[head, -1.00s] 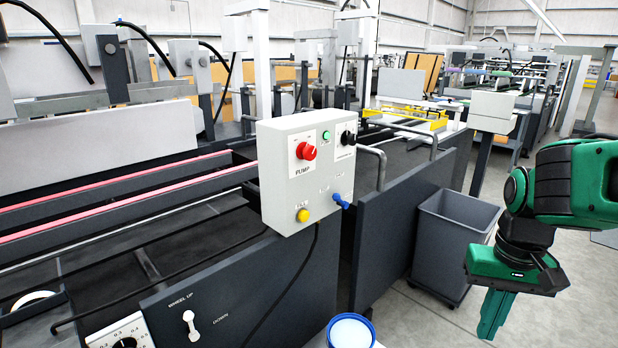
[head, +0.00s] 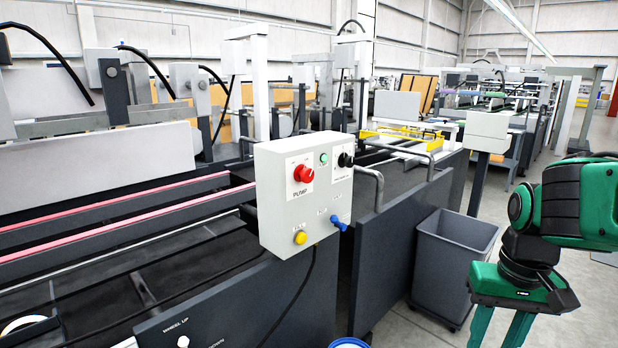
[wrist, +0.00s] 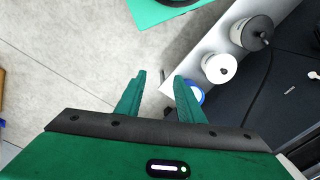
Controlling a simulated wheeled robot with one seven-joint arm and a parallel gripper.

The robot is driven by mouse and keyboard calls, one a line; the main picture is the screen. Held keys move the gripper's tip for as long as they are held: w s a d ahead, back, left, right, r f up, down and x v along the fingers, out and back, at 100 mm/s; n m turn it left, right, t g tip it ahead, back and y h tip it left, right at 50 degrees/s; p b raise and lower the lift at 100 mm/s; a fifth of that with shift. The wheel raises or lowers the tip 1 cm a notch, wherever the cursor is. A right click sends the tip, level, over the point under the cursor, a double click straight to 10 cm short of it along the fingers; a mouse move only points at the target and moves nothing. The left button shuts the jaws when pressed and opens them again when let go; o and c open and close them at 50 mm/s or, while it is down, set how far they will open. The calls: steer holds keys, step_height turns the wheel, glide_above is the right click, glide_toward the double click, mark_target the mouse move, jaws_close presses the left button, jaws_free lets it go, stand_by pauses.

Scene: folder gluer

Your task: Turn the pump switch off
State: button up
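The pump switch (head: 304,173) is a red rotary knob on a white plate marked PUMP. It sits at the upper left of the grey control box (head: 284,214) in the head view. My gripper (head: 494,336) is at the lower right of the head view, well to the right of the box and apart from it. In the wrist view my gripper (wrist: 160,95) points down with its two green fingers spread and nothing between them. The pump switch does not show in the wrist view.
A grey bin (head: 452,262) stands between the machine and my arm. Bare floor shows in the wrist view.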

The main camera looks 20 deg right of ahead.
steer(key=shift+o, duration=1.2)
steer(key=w+r+n+t, duration=0.2)
steer(key=w+r, duration=0.3)
steer(key=w, duration=0.5)
steer(key=shift+w+a, duration=0.35)
steer(key=n+t+y, duration=0.4)
steer(key=n+t, duration=0.2)
steer(key=n, duration=0.4)
glide_toward(309, 172)
steer(key=x, duration=0.9)
steer(key=shift+w, duration=0.1)
steer(key=c, duration=1)
